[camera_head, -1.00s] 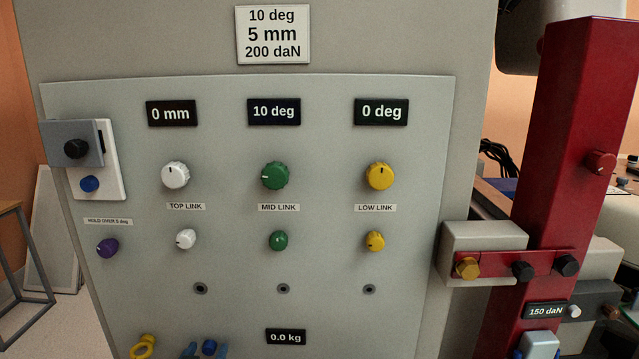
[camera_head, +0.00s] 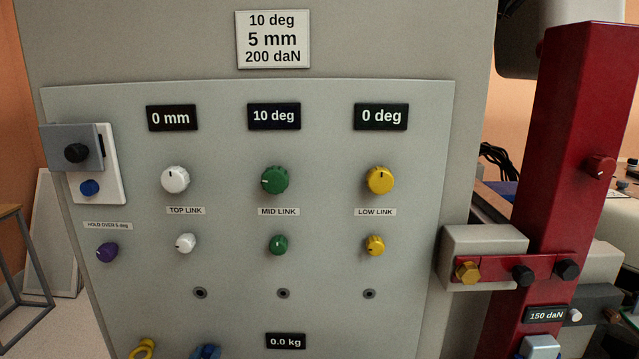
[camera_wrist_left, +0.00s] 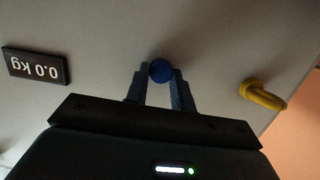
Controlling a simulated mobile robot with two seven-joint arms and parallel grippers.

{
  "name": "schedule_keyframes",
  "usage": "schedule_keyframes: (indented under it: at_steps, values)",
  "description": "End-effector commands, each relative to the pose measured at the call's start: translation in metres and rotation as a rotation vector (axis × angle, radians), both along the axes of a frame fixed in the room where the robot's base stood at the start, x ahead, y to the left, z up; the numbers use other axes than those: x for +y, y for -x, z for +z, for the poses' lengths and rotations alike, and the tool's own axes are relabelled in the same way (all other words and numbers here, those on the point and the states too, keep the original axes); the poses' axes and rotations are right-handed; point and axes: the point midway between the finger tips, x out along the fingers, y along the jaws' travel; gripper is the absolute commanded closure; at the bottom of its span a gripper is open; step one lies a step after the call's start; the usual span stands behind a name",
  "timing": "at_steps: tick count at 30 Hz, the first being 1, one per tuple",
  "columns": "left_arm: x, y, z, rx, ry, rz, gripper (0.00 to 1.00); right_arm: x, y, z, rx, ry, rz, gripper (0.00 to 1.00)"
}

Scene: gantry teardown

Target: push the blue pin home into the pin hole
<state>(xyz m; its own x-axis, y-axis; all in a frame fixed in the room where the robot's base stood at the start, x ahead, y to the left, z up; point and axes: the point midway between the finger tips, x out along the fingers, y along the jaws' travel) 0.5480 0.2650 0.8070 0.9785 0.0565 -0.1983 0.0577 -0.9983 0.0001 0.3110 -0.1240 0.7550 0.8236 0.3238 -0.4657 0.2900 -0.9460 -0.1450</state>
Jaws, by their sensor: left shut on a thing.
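In the left wrist view my left gripper (camera_wrist_left: 160,84) points at the grey panel. Its two blue-padded fingers are shut on the round head of the blue pin (camera_wrist_left: 160,70). The pin's shaft and the pin hole under it are hidden, so I cannot tell how deep the pin sits. In the head view only a small blue part of the left gripper (camera_head: 206,352) shows at the bottom edge, right of a yellow hook. My right gripper is in neither view.
A yellow hook (camera_wrist_left: 262,95) and a 0.0 kg display (camera_wrist_left: 36,66) flank the gripper on the panel. Higher up are several knobs, three dark sockets (camera_head: 283,293) and a grey block (camera_head: 72,147). A red post (camera_head: 577,190) stands right of the panel.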

Motion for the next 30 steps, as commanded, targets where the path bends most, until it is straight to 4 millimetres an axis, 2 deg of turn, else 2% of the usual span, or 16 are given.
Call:
schedule_keyframes:
  at_steps: [23,30]
  values:
    - [-0.002,0.034,0.001,0.001,0.000,0.000,1.00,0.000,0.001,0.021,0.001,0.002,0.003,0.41]
    - [-0.003,0.058,0.002,0.003,0.000,0.000,1.00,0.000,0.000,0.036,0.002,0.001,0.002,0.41]
